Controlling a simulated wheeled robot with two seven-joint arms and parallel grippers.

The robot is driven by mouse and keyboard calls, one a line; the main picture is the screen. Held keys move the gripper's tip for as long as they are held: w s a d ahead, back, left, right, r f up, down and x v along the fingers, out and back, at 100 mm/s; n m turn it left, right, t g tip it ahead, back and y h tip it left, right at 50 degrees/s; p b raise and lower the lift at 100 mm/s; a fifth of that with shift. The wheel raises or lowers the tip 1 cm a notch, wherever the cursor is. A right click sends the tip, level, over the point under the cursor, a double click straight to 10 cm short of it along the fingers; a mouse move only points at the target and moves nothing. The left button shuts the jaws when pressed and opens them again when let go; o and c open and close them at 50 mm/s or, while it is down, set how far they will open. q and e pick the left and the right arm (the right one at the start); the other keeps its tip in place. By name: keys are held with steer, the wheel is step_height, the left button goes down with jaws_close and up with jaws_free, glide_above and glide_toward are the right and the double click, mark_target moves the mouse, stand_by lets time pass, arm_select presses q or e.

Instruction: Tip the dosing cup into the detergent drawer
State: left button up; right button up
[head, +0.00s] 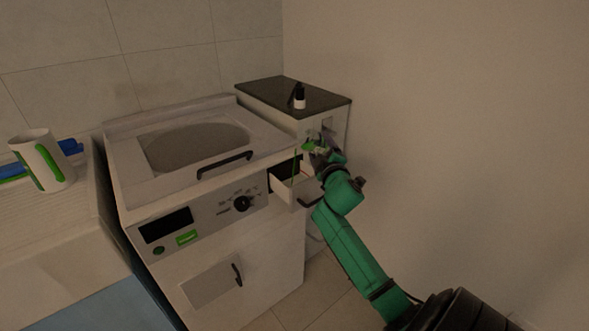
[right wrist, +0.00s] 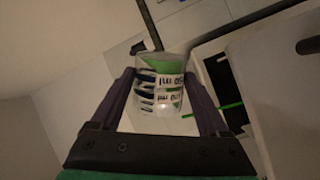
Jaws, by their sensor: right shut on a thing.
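The clear dosing cup (right wrist: 168,97) has dark printed markings and green contents, and sits between the fingers of my right gripper (right wrist: 162,82). In the head view the right gripper (head: 318,150) holds it above the detergent drawer (head: 285,190). The cup shows there only as a small green patch (head: 308,145), apparently tilted. The drawer is pulled out at the machine's upper right front. A thin green streak (head: 296,165) runs down from the cup to the drawer; it also shows in the right wrist view (right wrist: 215,109). The drawer's inside is partly hidden. My left gripper is out of view.
The white washing machine (head: 220,250) has a front panel with a dial. A dark-topped cabinet (head: 275,90) behind it bears a small black-and-white bottle (head: 300,97). A white and green jug (head: 42,160) stands at the far left. A wall rises to the right of my arm.

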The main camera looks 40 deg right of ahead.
steer(key=shift+a+r+n+b, duration=0.1)
steer(key=shift+r+n+b, duration=0.2)
steer(key=shift+n, duration=0.25)
steer(key=shift+a+r+n+b, duration=0.1)
steer(key=shift+r+n+b, duration=0.05)
steer(key=shift+n+b, duration=0.35)
stand_by(0.7)
steer(key=shift+w+a+f+n+t+b, duration=0.2)
steer(key=shift+a+f+n+t+b, duration=0.15)
steer(key=shift+a+n+b, duration=0.4)
stand_by(0.7)
steer(key=shift+w+a+r+n+t, duration=0.1)
steer(key=shift+r+n+t, duration=0.1)
steer(key=shift+n, duration=0.55)
steer(key=shift+r+n+t, duration=0.1)
steer(key=shift+r+n, duration=0.05)
steer(key=shift+n, duration=0.6)
stand_by(0.3)
